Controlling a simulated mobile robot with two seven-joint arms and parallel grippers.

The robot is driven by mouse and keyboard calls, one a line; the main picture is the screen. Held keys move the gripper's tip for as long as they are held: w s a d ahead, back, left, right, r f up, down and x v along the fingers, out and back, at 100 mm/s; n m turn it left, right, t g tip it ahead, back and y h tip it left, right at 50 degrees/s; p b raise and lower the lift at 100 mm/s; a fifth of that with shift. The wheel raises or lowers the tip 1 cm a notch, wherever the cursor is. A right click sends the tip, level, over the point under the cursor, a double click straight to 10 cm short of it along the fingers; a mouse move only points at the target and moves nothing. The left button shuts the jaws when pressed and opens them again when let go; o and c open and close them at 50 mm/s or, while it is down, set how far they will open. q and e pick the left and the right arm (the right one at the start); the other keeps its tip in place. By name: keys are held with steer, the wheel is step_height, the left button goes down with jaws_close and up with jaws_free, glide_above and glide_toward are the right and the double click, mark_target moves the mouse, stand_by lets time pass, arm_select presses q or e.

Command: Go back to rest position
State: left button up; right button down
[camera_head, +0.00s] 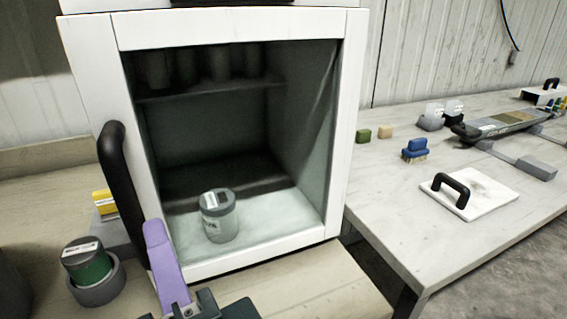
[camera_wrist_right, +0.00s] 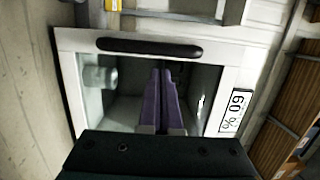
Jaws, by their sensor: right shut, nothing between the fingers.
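My right gripper (camera_head: 155,226) is in front of the lower left edge of a white cabinet (camera_head: 342,150), with its purple fingers pointing up in the head view. In the right wrist view the two purple fingers (camera_wrist_right: 162,75) lie together, shut and empty, pointing toward the cabinet front. My left gripper is in neither view. The cabinet's white front frame has a black handle (camera_head: 122,195) on its left side. I cannot tell whether glass covers the opening. A grey lidded jar (camera_head: 219,216) stands inside on the cabinet floor.
A dark-lidded green jar (camera_head: 88,264) sits in a grey ring (camera_head: 98,291) at left. Several dim jars stand on the cabinet's upper shelf (camera_head: 210,90). The right table (camera_head: 430,225) holds a white plate with a black handle (camera_head: 483,200), a blue brush (camera_head: 415,150) and a tray (camera_head: 500,124).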

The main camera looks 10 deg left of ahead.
steer(key=s+d, duration=0.3)
steer(key=s, duration=0.6)
steer(key=s+d+f+n+g+h+p, duration=0.1)
steer(key=s+d+n+g+h+p, duration=0.3)
steer(key=d, duration=1)
steer(key=d+f+n+g+h+p, duration=0.1)
steer(key=d+n+g+h+p, duration=0.2)
steer(key=d+n+g+h, duration=0.75)
arm_select(q)
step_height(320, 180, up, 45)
steer(key=p, duration=3.7)
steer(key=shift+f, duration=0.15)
arm_select(e)
steer(key=d+r+m+t+y, duration=0.2)
steer(key=d+r+t+y, duration=0.1)
steer(key=r, duration=3.4)
steer(key=shift+d+r+t, duration=0.2)
steer(key=shift+r+t, duration=0.1)
steer(key=shift+t, duration=0.35)
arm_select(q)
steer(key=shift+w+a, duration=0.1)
arm_select(e)
steer(key=shift+m, duration=0.25)
